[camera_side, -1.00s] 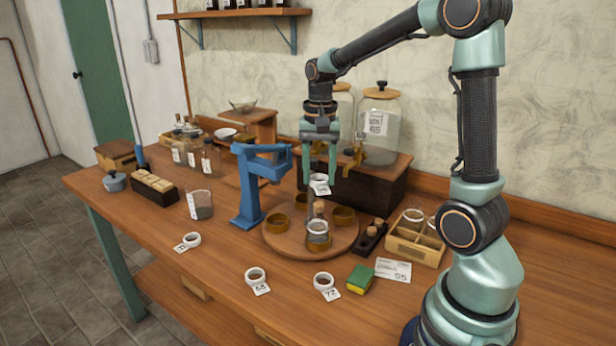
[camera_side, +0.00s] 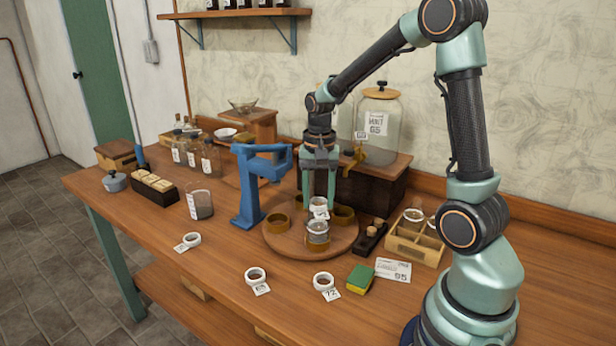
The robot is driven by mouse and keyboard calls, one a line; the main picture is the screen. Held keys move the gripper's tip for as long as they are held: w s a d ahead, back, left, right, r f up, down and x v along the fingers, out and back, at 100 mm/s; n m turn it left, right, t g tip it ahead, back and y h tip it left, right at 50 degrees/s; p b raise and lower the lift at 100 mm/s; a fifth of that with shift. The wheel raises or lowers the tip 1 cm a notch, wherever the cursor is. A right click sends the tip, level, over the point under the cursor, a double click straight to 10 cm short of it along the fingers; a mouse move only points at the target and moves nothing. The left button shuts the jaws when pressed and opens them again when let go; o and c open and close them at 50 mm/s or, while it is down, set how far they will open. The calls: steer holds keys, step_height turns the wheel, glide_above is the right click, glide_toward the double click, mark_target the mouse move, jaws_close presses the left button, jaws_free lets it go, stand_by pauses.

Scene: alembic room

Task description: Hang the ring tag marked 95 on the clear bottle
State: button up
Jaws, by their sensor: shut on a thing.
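The clear bottle (camera_side: 318,238) stands upright in a brass ring holder at the front of a round wooden turntable (camera_side: 284,248). My gripper (camera_side: 319,205) points straight down above it, with its fingers shut on a white ring tag (camera_side: 320,204). The held tag's label hangs toward the camera, but its number is too small to read. The ring is at the height of the bottle's neck and hides the cork. I cannot tell whether it is fully around the neck.
Loose ring tags lie at the front: one marked 72 (camera_side: 323,281), another (camera_side: 255,275), and one farther left (camera_side: 191,240). A card (camera_side: 393,269) reads 95. A blue stand (camera_side: 250,190) is close left of my gripper; a sponge (camera_side: 360,279) and wooden crate (camera_side: 415,242) are right.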

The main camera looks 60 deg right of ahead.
steer(key=shift+f, duration=1.35)
steer(key=o, duration=1.6)
steer(key=shift+c, duration=0.2)
steer(key=shift+r, duration=4.5)
steer(key=shift+a, duration=0.1)
